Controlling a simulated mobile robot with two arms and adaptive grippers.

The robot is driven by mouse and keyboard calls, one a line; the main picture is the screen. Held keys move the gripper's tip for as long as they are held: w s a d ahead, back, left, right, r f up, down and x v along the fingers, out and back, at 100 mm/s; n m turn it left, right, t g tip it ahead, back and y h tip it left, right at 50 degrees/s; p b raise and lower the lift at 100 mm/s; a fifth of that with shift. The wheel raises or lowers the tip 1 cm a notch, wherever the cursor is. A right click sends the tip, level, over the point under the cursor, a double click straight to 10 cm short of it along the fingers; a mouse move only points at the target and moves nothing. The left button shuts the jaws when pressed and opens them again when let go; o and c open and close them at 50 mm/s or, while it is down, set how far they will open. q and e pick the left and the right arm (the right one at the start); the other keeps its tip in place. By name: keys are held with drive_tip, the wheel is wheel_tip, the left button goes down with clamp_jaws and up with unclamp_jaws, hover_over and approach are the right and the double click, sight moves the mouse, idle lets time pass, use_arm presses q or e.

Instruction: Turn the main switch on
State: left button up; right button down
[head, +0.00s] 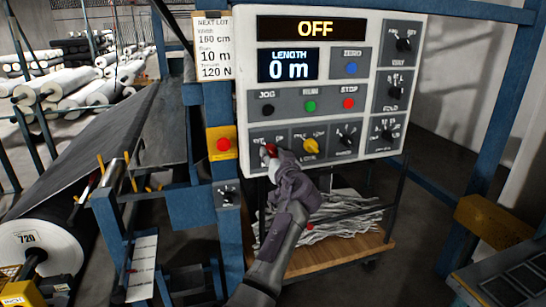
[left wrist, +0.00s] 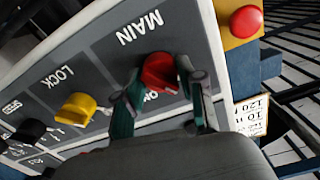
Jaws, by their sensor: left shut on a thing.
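The control panel (head: 428,60) is a white box with grey fields, and its top display (head: 312,28) reads OFF. The main switch (head: 271,149) is a red rotary knob at the lower left of the panel. In the left wrist view the red knob (left wrist: 160,72) sits under the label MAIN, with ON partly visible beside it. My left gripper (head: 272,157) is shut on this knob, with one finger on each side of it. The gripper hides part of the switch's markings. My right gripper is not in view.
A yellow lock knob (head: 310,146) and black selector knobs (head: 347,141) sit right of the main switch. A red button (head: 223,144) on a yellow box is just left of the panel. A blue frame post (head: 226,105) stands beside it. A cart with grey scraps (head: 335,213) stands below.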

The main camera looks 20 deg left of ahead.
use_arm(q)
drive_tip(key=shift+m, duration=1.9)
drive_tip(key=m, duration=0.3)
drive_tip(key=shift+r, duration=0.1)
drive_tip(key=m+p, duration=0.1)
drive_tip(key=m, duration=0.3)
drive_tip(key=shift+p, duration=0.35)
drive_tip(key=m+p, duration=0.2)
drive_tip(key=m, duration=0.3)
drive_tip(key=shift+m+p, duration=0.3)
